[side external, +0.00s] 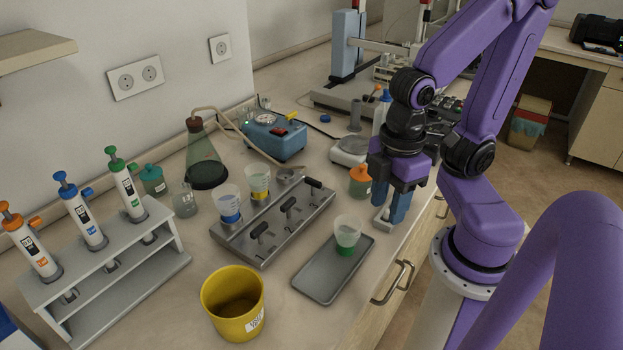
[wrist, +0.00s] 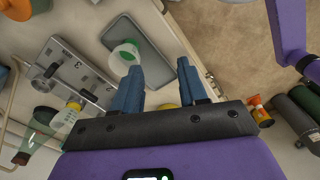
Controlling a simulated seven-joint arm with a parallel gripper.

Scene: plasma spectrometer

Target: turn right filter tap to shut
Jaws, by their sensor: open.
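The grey metal filter manifold (side external: 275,225) lies on the bench and carries three black-handled taps. The right tap (side external: 313,183) is at its far right end in the side view; whether its handle stands open or shut is unclear. The manifold also shows at left in the wrist view (wrist: 72,68). A blue-based filter cup (side external: 228,205) and a yellow-based one (side external: 257,182) stand on the manifold. My gripper (side external: 391,222) is open and empty, pointing down to the right of the manifold and apart from it. Its blue fingers show in the wrist view (wrist: 158,72).
A grey tray (side external: 320,285) with a green-based cup (side external: 346,235) lies in front of the manifold. An orange-capped bottle (side external: 360,182) stands near my gripper. A yellow bucket (side external: 233,305), pipette rack (side external: 110,275), stoppered flask (side external: 205,160) with hose and blue pump (side external: 273,138) stand around.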

